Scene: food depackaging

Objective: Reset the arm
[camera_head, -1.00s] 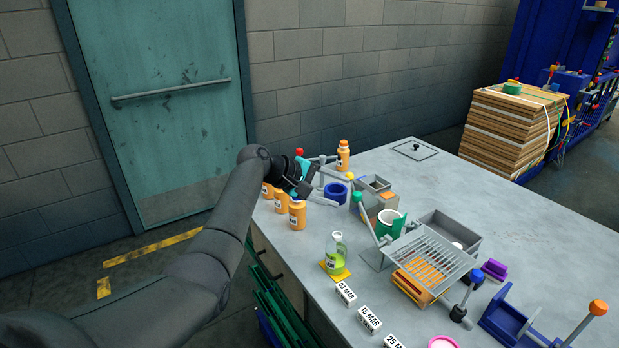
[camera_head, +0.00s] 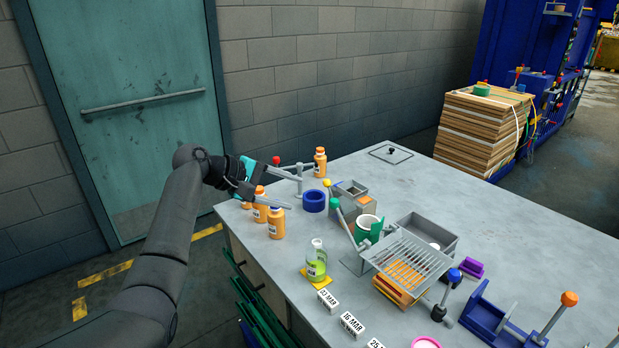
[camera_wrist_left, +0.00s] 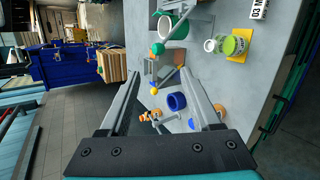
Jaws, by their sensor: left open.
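My left gripper (camera_head: 294,192) is open and empty at the far left corner of the table. It is over or beside a group of orange bottles (camera_head: 276,223), partly covering them in the head view. In the left wrist view its two fingers (camera_wrist_left: 160,77) are spread apart with nothing between the tips. A blue ring (camera_head: 314,201) stands near the fingertips; it also shows between the fingers in the left wrist view (camera_wrist_left: 177,102). My right gripper is not in view.
The grey table (camera_head: 520,225) is bare at its back right. A green-labelled bottle (camera_head: 316,260), a wire rack (camera_head: 408,260), a grey bin (camera_head: 440,230) and a blue fixture (camera_head: 490,318) stand along the middle and front. A teal door (camera_head: 135,130) is behind my left arm.

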